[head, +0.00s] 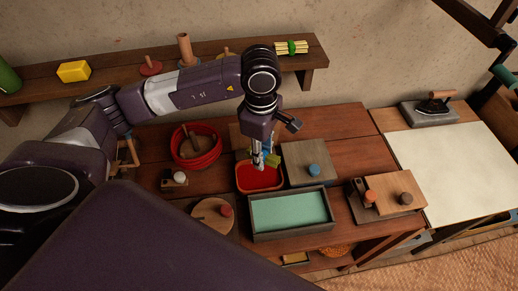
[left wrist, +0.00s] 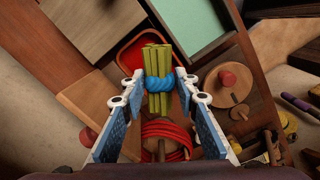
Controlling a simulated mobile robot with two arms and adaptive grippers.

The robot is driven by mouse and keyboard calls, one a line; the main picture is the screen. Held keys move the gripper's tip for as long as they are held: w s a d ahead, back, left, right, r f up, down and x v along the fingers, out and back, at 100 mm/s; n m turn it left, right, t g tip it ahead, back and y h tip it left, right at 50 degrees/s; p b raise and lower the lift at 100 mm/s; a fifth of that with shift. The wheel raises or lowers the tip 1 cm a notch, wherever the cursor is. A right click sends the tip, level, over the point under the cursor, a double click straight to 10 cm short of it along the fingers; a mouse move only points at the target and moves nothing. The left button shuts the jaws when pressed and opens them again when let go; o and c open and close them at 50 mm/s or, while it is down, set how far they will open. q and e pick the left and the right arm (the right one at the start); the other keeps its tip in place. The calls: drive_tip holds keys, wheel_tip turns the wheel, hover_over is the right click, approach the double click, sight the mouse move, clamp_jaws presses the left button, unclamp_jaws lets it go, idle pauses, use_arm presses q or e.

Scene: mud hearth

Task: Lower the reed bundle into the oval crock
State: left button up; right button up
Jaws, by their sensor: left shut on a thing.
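The reed bundle (left wrist: 158,99) is a sheaf of yellow-green stalks with a blue tie (left wrist: 159,84). My left gripper (head: 265,160) is shut on it, with its fingers on either side of the tie in the left wrist view. In the head view only a bit of the bundle (head: 273,160) shows by the fingertips. A red open vessel with rounded corners (head: 260,186), apparently the oval crock, stands just below; its rim shows behind the bundle in the left wrist view (left wrist: 124,52). The gap between bundle and rim cannot be told. My right gripper is out of view.
A teal-lined tray (head: 290,231) stands in front of the vessel. A grey board with a blue knob (head: 307,169) is close on its right. A red coil (head: 188,160) lies to its left. A shelf behind (head: 221,66) holds another bundle with a green tie (head: 291,47).

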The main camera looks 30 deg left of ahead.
use_arm(q)
drive_tip(key=n, duration=0.2)
drive_tip(key=w+f+n, duration=0.1)
drive_tip(key=n, duration=0.1)
drive_tip(key=a+f+n+p, duration=0.1)
drive_tip(key=n, duration=0.1)
drive_tip(key=shift+w+a, duration=0.1)
drive_tip(key=shift+w, duration=0.05)
drive_tip(key=n, duration=0.1)
drive_tip(key=f+n, duration=0.1)
drive_tip(key=a+n, duration=0.1)
drive_tip(key=shift+w+f+n+p, duration=0.25)
drive_tip(key=shift+n+p, duration=0.05)
drive_tip(key=shift+p, duration=0.05)
wheel_tip(320, 180, down, 11)
drive_tip(key=b, duration=0.7)
drive_tip(key=shift+r, duration=0.1)
